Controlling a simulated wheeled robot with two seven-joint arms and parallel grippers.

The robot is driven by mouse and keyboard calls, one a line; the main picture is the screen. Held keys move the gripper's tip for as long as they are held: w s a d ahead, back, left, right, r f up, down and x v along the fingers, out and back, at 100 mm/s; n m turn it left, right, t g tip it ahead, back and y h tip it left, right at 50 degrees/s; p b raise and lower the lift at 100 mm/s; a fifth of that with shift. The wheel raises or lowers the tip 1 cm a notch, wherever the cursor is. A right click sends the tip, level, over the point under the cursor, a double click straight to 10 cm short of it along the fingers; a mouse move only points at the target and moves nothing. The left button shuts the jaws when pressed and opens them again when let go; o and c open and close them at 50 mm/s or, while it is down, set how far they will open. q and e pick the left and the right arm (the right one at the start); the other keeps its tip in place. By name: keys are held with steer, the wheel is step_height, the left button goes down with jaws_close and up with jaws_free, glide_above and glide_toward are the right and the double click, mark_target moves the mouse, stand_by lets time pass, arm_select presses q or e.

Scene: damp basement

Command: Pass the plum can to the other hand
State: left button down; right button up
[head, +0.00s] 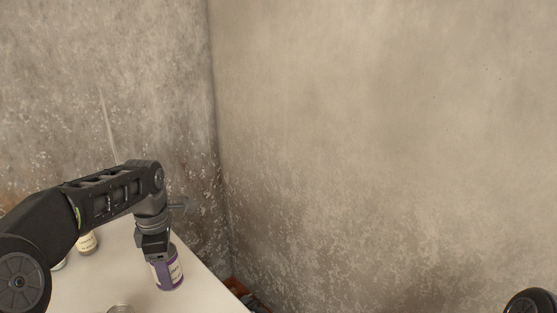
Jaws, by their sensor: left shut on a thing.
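The plum can (176,268) is a purple can with a pale label, at the right side of the white table. My left gripper (160,262) points down and is shut on the plum can, its fingers covering part of the label. The can looks upright; I cannot tell whether its base touches the table. Of my right arm only a dark rounded part shows at the bottom right corner, and its gripper is out of view.
The white table (205,295) fills the lower left. A jar with a pale label (87,243) stands behind my left arm. A metal can top (120,309) shows at the bottom edge. Stained concrete walls (390,150) rise close behind. Reddish clutter (238,287) lies beyond the table's right edge.

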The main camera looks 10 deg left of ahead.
arm_select(q)
step_height(320, 180, up, 8)
steer(key=p, duration=0.4)
steer(key=shift+f+p, duration=0.1)
steer(key=shift+p, duration=0.25)
steer(key=shift+w+f+m+b, duration=0.1)
steer(key=shift+f+m+b, duration=0.3)
steer(key=shift+m, duration=0.1)
steer(key=m, duration=0.3)
steer(key=shift+w+f, duration=0.1)
steer(key=shift+w, duration=0.25)
steer(key=shift+w+f+m, duration=0.15)
steer(key=shift+m, duration=0.45)
steer(key=shift+w+f+m, duration=0.1)
steer(key=shift+w+m, duration=0.05)
steer(key=shift+m, duration=0.45)
steer(key=w+d+f+m, duration=0.1)
steer(key=d+f+m, duration=0.2)
steer(key=d+m, duration=0.2)
steer(key=w+d+f+m+b, duration=0.1)
steer(key=d+f+m, duration=0.3)
steer(key=d+m, duration=0.2)
steer(key=w+d+f+m, duration=0.1)
steer(key=d+f+m, duration=0.3)
steer(key=d+m, duration=0.1)
steer(key=shift+d+f+m+b, duration=0.15)
steer(key=shift+d+m+b, duration=0.15)
steer(key=shift+d+m, duration=0.1)
steer(key=shift+d, duration=0.2)
